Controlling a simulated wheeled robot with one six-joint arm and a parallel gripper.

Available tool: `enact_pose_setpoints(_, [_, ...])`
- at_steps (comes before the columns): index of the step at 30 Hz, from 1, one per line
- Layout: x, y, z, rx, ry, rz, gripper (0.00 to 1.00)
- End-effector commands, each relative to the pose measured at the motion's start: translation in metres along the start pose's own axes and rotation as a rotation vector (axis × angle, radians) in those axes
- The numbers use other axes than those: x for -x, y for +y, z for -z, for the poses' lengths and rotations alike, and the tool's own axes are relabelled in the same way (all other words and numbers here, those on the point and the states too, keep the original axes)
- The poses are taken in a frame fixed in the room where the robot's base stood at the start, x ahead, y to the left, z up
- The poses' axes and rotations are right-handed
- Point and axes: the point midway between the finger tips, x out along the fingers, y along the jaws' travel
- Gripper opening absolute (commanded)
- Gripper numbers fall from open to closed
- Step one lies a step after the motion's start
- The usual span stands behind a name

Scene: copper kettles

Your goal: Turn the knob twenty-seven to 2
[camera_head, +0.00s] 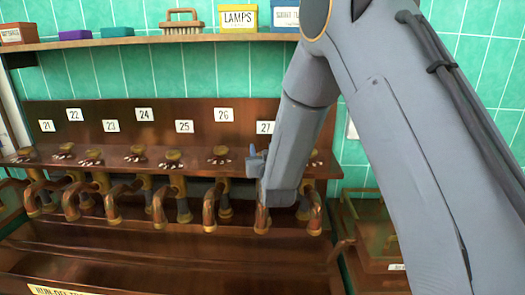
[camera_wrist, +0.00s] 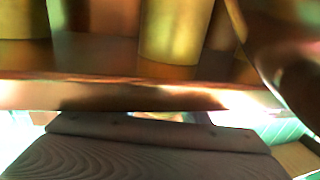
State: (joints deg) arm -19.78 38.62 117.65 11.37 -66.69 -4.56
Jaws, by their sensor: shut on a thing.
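The label 27 (camera_head: 265,127) is on the copper back panel, just left of my arm. Knob twenty-seven below it is hidden behind my gripper (camera_head: 256,162), so its pointer and setting cannot be read. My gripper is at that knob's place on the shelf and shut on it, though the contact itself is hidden. In the wrist view a dark ribbed part of my gripper (camera_wrist: 140,157) fills the bottom, below a copper edge (camera_wrist: 120,92). Blurred brass cylinders (camera_wrist: 177,32) stand above that edge.
Knob twenty-six (camera_head: 220,154) and knob twenty-five (camera_head: 173,157) stand to the left, with more knobs beyond. Bent copper spouts (camera_head: 210,208) hang below over a copper trough (camera_head: 170,250). A shelf (camera_head: 130,41) with boxes and a brush runs above.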

Motion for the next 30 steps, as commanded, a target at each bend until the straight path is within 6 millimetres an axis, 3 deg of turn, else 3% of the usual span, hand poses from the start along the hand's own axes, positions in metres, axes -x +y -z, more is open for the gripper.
enact_pose_setpoints(8, [0.0, -0.002, -0.002, 0.001, -0.001, 0.061, 0.19])
enact_pose_setpoints(30, [0.005, -0.018, -0.002, 0.0, -0.002, 0.485, 0.19])
